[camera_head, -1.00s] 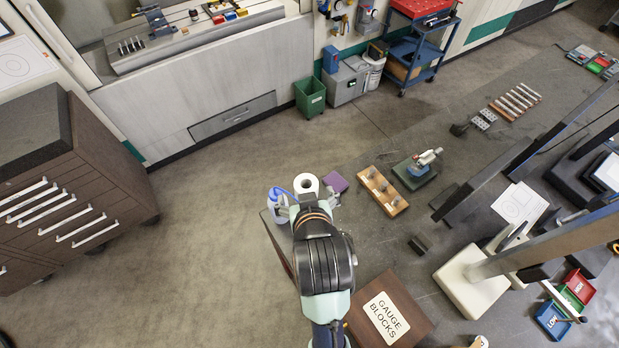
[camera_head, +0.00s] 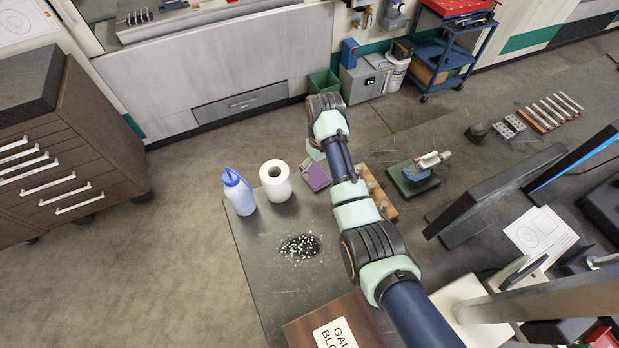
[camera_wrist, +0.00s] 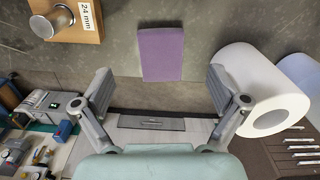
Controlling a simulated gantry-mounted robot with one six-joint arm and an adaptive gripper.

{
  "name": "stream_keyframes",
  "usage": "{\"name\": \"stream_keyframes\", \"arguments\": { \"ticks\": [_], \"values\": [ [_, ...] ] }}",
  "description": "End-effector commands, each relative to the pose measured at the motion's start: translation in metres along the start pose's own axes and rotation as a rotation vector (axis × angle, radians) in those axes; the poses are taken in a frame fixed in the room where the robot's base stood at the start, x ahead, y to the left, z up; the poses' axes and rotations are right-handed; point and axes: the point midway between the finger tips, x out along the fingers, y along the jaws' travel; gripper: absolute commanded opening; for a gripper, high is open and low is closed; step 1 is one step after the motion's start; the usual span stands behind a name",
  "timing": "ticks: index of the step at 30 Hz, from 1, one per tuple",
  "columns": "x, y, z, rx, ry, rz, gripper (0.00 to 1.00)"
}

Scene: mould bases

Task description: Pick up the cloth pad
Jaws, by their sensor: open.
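The cloth pad is a flat purple rectangle (camera_wrist: 161,54) lying on the dark table top. In the wrist view it is ahead of my gripper (camera_wrist: 160,92), centred between the two fingers and beyond their tips. My gripper is open and empty, with its fingers spread wide. In the head view the pad (camera_head: 318,178) lies just left of my arm, near the table's far edge, and my wrist partly covers that area.
A white paper roll (camera_head: 276,182) and a blue-capped bottle (camera_head: 239,192) stand left of the pad. White bits lie on a dark patch (camera_head: 299,247) nearer me. A wooden block with metal pegs (camera_wrist: 76,22) sits on the pad's other side.

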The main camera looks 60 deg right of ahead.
Motion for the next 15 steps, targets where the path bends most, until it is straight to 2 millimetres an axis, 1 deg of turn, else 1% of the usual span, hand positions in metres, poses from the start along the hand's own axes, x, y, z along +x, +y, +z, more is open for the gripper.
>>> {"name": "stream_keyframes", "arguments": {
  "ticks": [1, 3, 7, 12, 15],
  "values": [
    [0.009, 0.0, 0.001, 0.0, -0.003, -0.001, 0.97],
    [0.015, 0.0, 0.0, 0.0, -0.001, 0.0, 0.97],
    [0.021, -0.001, -0.001, 0.0, -0.001, 0.0, 0.97],
    [0.052, -0.001, -0.006, 0.0, -0.002, 0.0, 0.97],
    [0.065, -0.001, -0.005, 0.0, -0.001, 0.0, 0.97]
  ]
}}
